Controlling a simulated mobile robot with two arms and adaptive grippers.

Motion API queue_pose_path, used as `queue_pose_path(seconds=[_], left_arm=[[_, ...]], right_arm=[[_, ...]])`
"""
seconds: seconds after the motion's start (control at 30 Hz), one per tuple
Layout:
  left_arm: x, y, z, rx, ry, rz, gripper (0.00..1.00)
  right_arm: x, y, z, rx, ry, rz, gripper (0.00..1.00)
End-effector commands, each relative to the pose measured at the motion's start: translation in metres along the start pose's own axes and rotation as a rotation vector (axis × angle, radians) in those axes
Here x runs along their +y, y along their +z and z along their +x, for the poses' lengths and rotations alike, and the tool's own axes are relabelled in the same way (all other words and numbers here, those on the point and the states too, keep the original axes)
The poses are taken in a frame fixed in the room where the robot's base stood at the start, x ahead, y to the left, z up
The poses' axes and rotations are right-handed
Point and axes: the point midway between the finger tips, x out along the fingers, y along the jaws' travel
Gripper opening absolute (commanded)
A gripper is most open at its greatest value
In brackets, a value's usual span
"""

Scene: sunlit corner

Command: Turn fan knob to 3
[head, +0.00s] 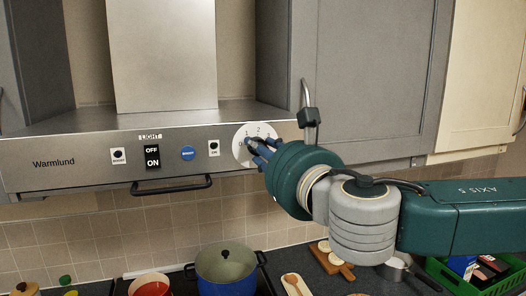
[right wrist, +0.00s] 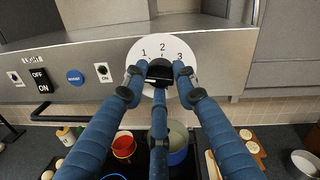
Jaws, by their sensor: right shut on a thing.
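The fan knob (right wrist: 160,70) is black and sits in the middle of a round white dial plate (right wrist: 163,47) on the steel range hood. In the right wrist view the numbers 1, 2 and 3 show on the dial's upper half. My right gripper (right wrist: 159,75) has its blue fingers closed around the knob. In the head view the dial (head: 240,133) is at the right of the hood front, and the right gripper (head: 259,151) covers its lower right part and the knob. I cannot tell which number the knob points to. My left gripper is not in view.
The hood front (head: 75,150) also carries a LIGHT switch (head: 152,157), a blue button (head: 187,153) and a rail handle (head: 171,187). Below are a blue pot (head: 226,272), a red pot (head: 151,286) and a green crate (head: 446,275). Grey cabinets flank the hood.

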Motion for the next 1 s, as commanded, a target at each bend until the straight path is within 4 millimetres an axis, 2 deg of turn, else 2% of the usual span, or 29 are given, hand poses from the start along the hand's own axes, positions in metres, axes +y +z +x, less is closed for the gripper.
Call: queue_pose_path(seconds=[0.37, 1.0], left_arm=[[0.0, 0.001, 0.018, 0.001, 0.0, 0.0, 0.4], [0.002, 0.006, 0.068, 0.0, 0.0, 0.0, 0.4]], right_arm=[[0.002, -0.006, 0.001, -0.007, -0.003, 0.167, 0.02], [0.006, -0.009, 0.001, -0.044, -0.021, 0.762, 0.02]])
